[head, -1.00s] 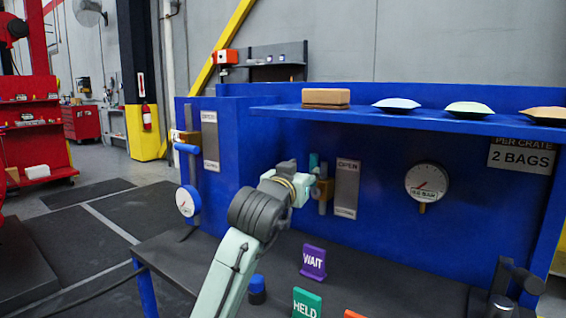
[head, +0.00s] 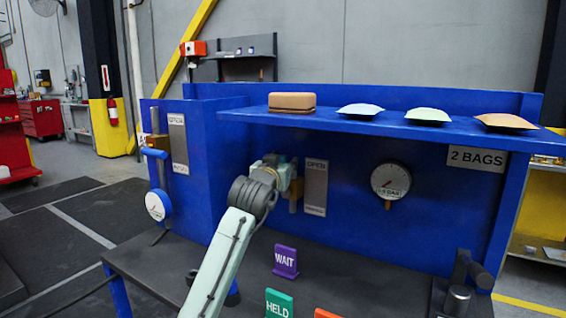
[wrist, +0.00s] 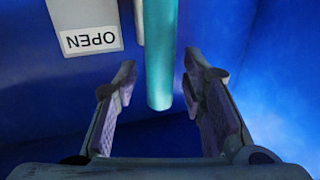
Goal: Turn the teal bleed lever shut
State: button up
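The teal bleed lever (wrist: 160,55) hangs down between the fingers in the wrist view, its rounded end toward me. My gripper (wrist: 160,80) is open around it, with a visible gap to each padded finger. In the head view my gripper (head: 284,174) is at the blue panel, just left of the pale OPEN plate (head: 315,187), and hides most or all of the lever. The OPEN plate also shows upside down in the wrist view (wrist: 86,27), left of the lever.
A blue-handled lever (head: 155,153) and a gauge (head: 158,205) are at the left. Another gauge (head: 390,181) is right of the OPEN plate. A shelf (head: 360,124) with a brown box and bags overhangs the panel. WAIT (head: 286,262) and HELD (head: 279,303) signs stand on the bench.

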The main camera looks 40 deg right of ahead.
jog(key=shift+c, duration=0.6)
grip_shut()
